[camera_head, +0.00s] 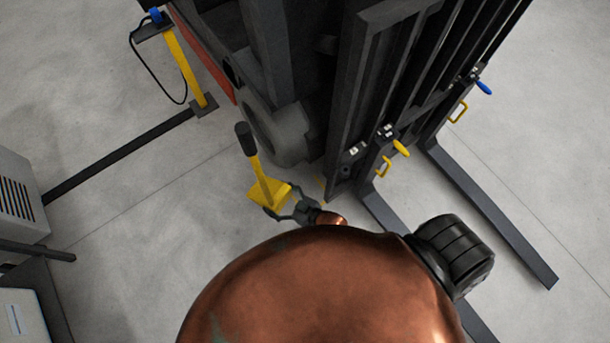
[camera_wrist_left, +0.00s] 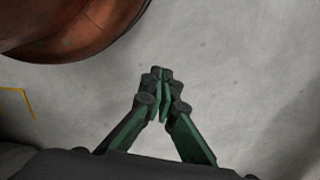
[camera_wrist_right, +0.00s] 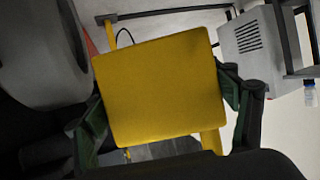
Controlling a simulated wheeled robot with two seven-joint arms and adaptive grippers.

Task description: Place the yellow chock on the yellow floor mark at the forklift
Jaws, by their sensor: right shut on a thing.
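The yellow chock (camera_head: 268,192) has a flat body and a yellow handle with a black grip. My right gripper (camera_head: 290,205) is shut on its body, near the forklift's grey wheel (camera_head: 283,134). In the right wrist view the chock (camera_wrist_right: 160,88) sits between the two fingers and hides much of what lies behind it. The dark forklift (camera_head: 350,90) stands beyond. A small part of a yellow floor mark (camera_head: 321,184) seems to show between wheel and mast. My left gripper (camera_wrist_left: 162,80) is shut and empty above bare floor.
A yellow post (camera_head: 185,65) with a black cable stands at the left, with a dark floor bar (camera_head: 120,155) running from it. Fork tines (camera_head: 490,210) extend right. A grey cabinet (camera_head: 20,195) stands at the left edge. A yellow line (camera_wrist_left: 20,100) shows in the left wrist view.

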